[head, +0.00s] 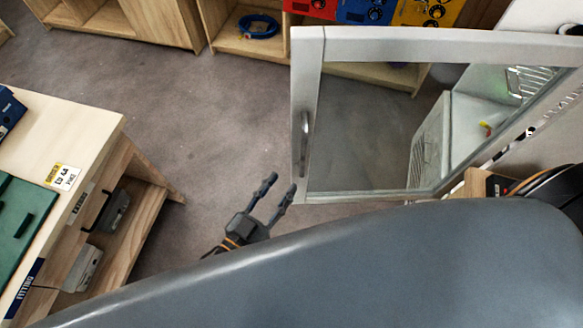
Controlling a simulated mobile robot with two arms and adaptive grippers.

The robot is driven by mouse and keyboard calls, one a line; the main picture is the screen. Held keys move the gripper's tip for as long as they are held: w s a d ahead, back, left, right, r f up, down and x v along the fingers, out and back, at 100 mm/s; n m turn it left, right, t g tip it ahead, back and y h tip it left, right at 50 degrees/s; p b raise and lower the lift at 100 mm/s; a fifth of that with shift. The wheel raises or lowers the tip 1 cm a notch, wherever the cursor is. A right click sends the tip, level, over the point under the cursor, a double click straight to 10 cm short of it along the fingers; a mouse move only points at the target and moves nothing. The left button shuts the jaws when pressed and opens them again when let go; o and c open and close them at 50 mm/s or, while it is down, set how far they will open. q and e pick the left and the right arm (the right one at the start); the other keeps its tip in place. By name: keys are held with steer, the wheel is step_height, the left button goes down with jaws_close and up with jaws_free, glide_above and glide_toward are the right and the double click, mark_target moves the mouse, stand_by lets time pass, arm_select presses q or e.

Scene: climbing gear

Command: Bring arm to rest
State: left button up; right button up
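My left gripper (281,182) is in the lower middle of the head view, above the grey floor. Its two fingers are spread with a gap between them and nothing is held. It is just left of the lower left corner of an open glass door (308,60). The door's handle (304,135) is above the fingertips in the picture, and the gripper appears apart from it. Most of the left arm is hidden behind a large grey surface that fills the bottom of the view. My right gripper is not in view.
A white cabinet (432,140) stands behind the glass door. A wooden counter (75,125) with shelves is at the left. Low wooden shelves at the back hold a blue coil (258,27). The grey floor (210,120) between counter and door is clear.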

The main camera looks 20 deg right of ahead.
arm_select(q)
steer(key=shift+v, duration=1.15)
steer(key=shift+w, duration=0.1)
steer(key=w+a+f+n+g+y+b, duration=0.1)
steer(key=a+f+y, duration=0.3)
steer(key=f, duration=0.6)
steer(key=a+f+n+g+y+b, duration=0.1)
steer(key=a+f+n+y, duration=0.1)
steer(key=a+f, duration=0.65)
steer(key=w+a+f+n+y+b, duration=0.1)
steer(key=a+f+y, duration=0.2)
steer(key=f, duration=0.9)
steer(key=s+a+f+n+g+y+b, duration=0.1)
steer(key=s+a+f+g+y, duration=0.1)
steer(key=s+a+f, duration=0.4)
steer(key=s+a+f+n+g+y+b, duration=0.1)
steer(key=s+a+f+g, duration=0.15)
steer(key=s+f, duration=0.4)
steer(key=s+a+f+n+g+y, duration=0.1)
steer(key=s+a+f+g, duration=0.1)
steer(key=s+f, duration=0.2)
steer(key=s+a+f+g+y, duration=0.1)
steer(key=s+f, duration=0.3)
steer(key=s, duration=0.5)
steer(key=shift+a+n+g, duration=0.4)
steer(key=shift+a+g, duration=0.05)
steer(key=shift+a, duration=0.1)
